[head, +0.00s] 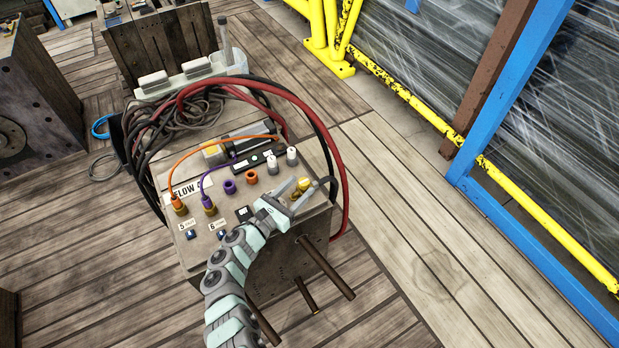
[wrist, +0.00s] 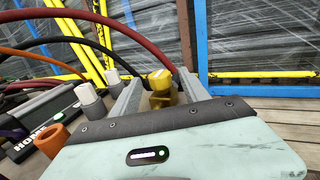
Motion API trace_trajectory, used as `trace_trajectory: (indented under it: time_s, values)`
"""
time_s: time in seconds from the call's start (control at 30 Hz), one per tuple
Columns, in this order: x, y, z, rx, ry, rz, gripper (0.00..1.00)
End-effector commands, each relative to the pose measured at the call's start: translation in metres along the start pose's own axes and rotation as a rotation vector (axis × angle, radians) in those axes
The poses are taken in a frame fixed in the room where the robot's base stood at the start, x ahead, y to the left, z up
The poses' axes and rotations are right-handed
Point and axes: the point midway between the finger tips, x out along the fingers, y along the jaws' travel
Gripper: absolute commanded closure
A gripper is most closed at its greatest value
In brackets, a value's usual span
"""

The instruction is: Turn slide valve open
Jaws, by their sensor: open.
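A yellow valve knob (head: 305,183) stands at the right front corner of the mould's top face. In the wrist view the yellow knob (wrist: 161,84) shows between the two fingers, with a pale mark on its top. My gripper (head: 299,194) is open, its fingers either side of the knob. I cannot tell whether they touch it. No label naming the slide valve is readable here.
Two white-capped fittings (head: 271,163) stand left of the yellow knob. Orange (head: 252,177) and purple (head: 230,187) sockets are nearby. Red and black hoses (head: 335,165) arch behind and right of the block. Metal rods (head: 328,266) stick out in front. The plank floor at right is clear.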

Motion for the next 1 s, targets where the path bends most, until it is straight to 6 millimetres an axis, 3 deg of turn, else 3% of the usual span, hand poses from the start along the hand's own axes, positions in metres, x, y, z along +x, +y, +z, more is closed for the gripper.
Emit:
trace_trajectory:
  time_s: [0.2,0.4,0.73,1.0]
  values:
    - [0.04,-0.001,-0.005,0.001,0.001,-0.003,0.47]
    - [0.058,-0.001,-0.002,0.0,0.0,-0.003,0.47]
    - [0.06,0.0,0.0,0.0,0.0,0.0,0.48]
    - [0.06,0.0,0.0,0.0,0.0,0.0,0.7]
